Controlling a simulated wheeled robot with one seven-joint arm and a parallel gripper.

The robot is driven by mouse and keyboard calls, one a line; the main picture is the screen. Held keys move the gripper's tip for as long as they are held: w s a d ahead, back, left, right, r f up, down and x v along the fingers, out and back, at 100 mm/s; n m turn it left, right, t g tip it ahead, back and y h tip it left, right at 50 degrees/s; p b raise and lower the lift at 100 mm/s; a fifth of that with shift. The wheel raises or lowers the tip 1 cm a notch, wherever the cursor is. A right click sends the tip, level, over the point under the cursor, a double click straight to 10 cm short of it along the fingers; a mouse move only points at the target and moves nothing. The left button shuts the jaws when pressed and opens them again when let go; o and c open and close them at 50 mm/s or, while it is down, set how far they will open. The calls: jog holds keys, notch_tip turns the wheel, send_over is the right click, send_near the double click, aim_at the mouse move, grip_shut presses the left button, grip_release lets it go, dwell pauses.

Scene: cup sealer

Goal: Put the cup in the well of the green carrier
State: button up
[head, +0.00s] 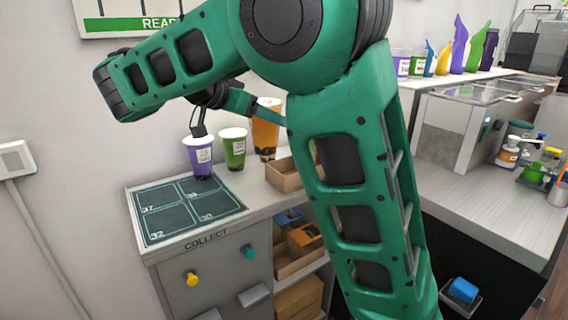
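A purple cup (200,160) with a white label stands upright at the back right of a dark green mat (165,222) marked with numbered squares. My gripper (198,132) is at the cup's rim, its dark fingers pointing down. It is small and partly hidden by my arm, so I cannot tell whether it is open or holds the cup. A green cup (233,152) and a taller orange cup (265,138) stand to the right of the purple one. I cannot make out a green carrier with a well in this view.
An open cardboard box (284,176) sits right of the mat, partly behind my arm. Shelves with boxes are below the counter. At right, a grey worktop (485,215) holds containers and bottles (508,152). A blue block (463,290) lies in a low bin.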

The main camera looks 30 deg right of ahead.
aim_at(264, 133)
jog(key=w+d+f, duration=0.3)
jog(key=d+f, duration=0.7)
jog(key=shift+w+d+f, duration=0.35)
jog(key=shift+w+f, duration=0.05)
dwell(0.6)
jog(key=shift+f, duration=0.55)
jog(key=o, duration=1.5)
jog(key=v, duration=1.2)
jog(key=shift+r, duration=0.5)
